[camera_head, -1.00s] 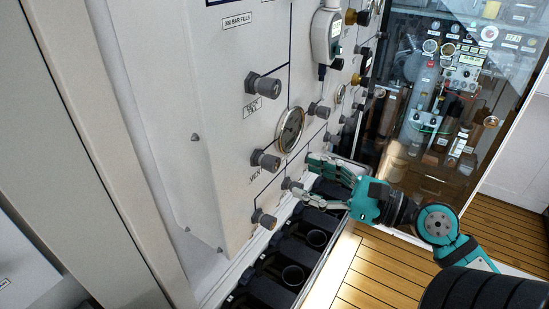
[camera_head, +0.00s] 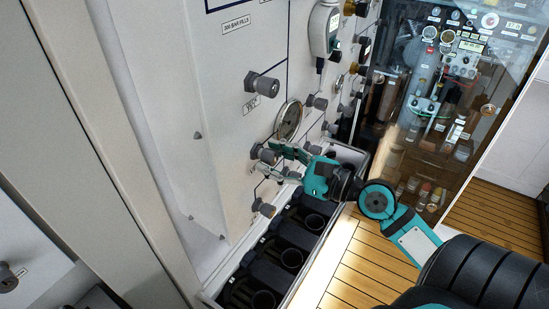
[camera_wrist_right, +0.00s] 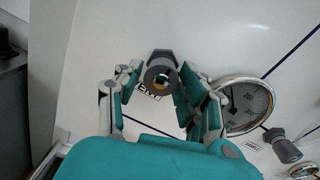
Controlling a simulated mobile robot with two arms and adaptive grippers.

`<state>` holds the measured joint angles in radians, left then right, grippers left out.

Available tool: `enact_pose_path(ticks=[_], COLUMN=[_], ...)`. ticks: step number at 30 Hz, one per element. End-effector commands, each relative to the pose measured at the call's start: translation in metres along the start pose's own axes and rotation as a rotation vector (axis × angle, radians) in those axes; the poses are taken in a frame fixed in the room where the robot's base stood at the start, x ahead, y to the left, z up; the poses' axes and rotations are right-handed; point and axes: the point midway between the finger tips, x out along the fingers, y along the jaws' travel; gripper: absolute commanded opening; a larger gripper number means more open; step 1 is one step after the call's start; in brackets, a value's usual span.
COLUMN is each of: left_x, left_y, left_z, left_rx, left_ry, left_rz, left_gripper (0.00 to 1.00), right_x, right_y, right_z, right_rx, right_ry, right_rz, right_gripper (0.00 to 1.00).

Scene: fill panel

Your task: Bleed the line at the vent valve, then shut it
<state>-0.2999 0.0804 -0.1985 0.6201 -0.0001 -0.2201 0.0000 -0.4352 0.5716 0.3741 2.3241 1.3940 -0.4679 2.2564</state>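The vent valve (camera_head: 262,153) is a grey knob on the white panel, below and left of a round gauge. In the right wrist view the knob (camera_wrist_right: 160,76) faces me, with a partly hidden VENT label (camera_wrist_right: 148,92) beside it. My right gripper (camera_head: 276,160) is at this knob. In the wrist view its teal and grey fingers (camera_wrist_right: 160,84) are spread, one on either side of the knob. A gap shows on the left; whether the right finger touches cannot be told. My left gripper is not in view.
The gauge (camera_wrist_right: 243,105) is close beside the right-hand finger. Other grey knobs sit above (camera_head: 263,85) and below (camera_head: 264,207) on the panel. A black rack with round holders (camera_head: 291,258) runs along the panel's foot. Wooden floor (camera_head: 365,262) lies to the right.

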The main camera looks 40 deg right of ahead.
Motion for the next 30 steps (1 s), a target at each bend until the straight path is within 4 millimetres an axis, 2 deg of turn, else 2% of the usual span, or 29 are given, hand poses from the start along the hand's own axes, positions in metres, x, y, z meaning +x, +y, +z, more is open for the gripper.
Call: enact_pose_path(ticks=[1,8,20,30], left_x=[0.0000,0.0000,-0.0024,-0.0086], left_y=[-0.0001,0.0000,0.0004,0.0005], left_z=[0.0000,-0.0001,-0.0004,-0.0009], left_rx=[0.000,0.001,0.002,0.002], left_ry=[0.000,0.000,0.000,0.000], left_rz=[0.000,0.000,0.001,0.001], left_gripper=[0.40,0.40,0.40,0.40], right_x=[-0.0001,-0.0002,-0.0002,-0.0003], right_y=[0.0001,0.0004,0.0005,0.0001], right_z=[0.0000,-0.0001,0.0001,0.0000], right_rx=[0.000,0.001,-0.066,-0.325], right_ry=[0.000,0.000,0.005,0.020], right_rz=[0.000,0.001,0.004,0.010], right_gripper=[0.31,0.01,0.00,0.00])
